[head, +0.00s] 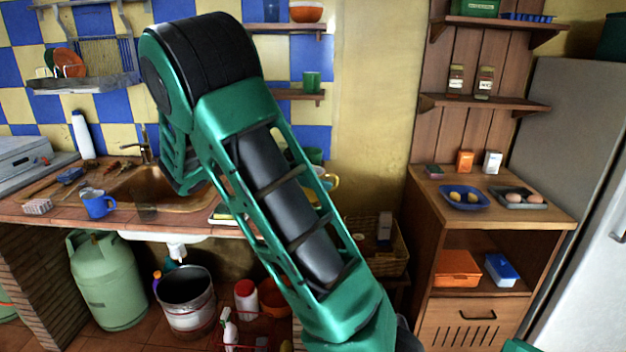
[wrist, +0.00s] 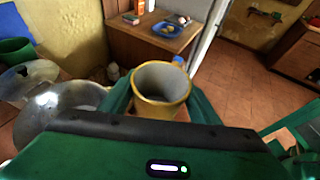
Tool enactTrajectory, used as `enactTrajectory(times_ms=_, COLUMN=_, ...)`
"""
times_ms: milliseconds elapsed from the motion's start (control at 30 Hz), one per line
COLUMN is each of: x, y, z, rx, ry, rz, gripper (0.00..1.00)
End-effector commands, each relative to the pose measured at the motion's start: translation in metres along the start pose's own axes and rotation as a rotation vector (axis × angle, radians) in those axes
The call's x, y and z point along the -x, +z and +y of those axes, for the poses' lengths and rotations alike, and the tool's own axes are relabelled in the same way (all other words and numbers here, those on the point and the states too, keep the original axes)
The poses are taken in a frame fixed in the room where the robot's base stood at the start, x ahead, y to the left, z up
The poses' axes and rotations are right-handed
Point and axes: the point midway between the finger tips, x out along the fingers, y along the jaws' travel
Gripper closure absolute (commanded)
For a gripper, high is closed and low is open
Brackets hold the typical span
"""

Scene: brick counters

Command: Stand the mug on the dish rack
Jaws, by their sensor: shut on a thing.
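A yellow mug (wrist: 158,112) with a grey inside sits between the green fingers of my gripper (wrist: 160,98) in the wrist view, its mouth facing the camera. My gripper is shut on it. In the head view only a yellow edge of the mug (head: 333,182) shows beside my arm, which hides the gripper and most of the mug. A metal dish rack (head: 85,84) hangs on the tiled wall at the upper left in the head view, with orange and pale plates at its left part. The mug is well to the right of the rack and lower.
A blue mug (head: 98,204) stands on the counter left of the sink (head: 160,187). A small shelf (head: 300,95) bears a green cup. A wooden cabinet (head: 490,205) with a blue plate (head: 462,199) stands at right. Shiny rounded vessels (wrist: 55,103) lie left of the gripper in the wrist view.

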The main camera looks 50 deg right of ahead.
Motion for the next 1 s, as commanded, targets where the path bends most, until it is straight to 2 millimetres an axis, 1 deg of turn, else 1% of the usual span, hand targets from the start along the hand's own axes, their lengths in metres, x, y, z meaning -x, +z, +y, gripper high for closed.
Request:
enactTrajectory(times_ms=67, x=0.002, y=-0.003, z=0.001, rx=0.005, ry=0.008, rz=-0.001, gripper=0.72)
enactTrajectory(times_ms=100, x=0.006, y=-0.011, z=0.002, rx=0.014, ry=0.028, rz=-0.002, gripper=0.72)
enactTrajectory(times_ms=333, x=0.014, y=-0.046, z=0.006, rx=0.051, ry=0.114, rz=-0.002, gripper=0.72)
enactTrajectory(times_ms=467, x=0.029, y=-0.074, z=0.009, rx=0.082, ry=0.188, rz=-0.002, gripper=0.72)
enactTrajectory(times_ms=567, x=0.043, y=-0.101, z=0.012, rx=0.111, ry=0.257, rz=-0.002, gripper=0.72)
enactTrajectory(times_ms=667, x=0.061, y=-0.135, z=0.016, rx=0.151, ry=0.345, rz=-0.003, gripper=0.72)
enactTrajectory(times_ms=767, x=0.084, y=-0.181, z=0.021, rx=0.201, ry=0.462, rz=-0.004, gripper=0.72)
enactTrajectory(times_ms=800, x=0.095, y=-0.202, z=0.024, rx=0.224, ry=0.517, rz=-0.004, gripper=0.72)
enactTrajectory(times_ms=900, x=0.120, y=-0.251, z=0.030, rx=0.275, ry=0.643, rz=-0.005, gripper=0.72)
enactTrajectory(times_ms=1000, x=0.140, y=-0.290, z=0.035, rx=0.315, ry=0.745, rz=-0.003, gripper=0.72)
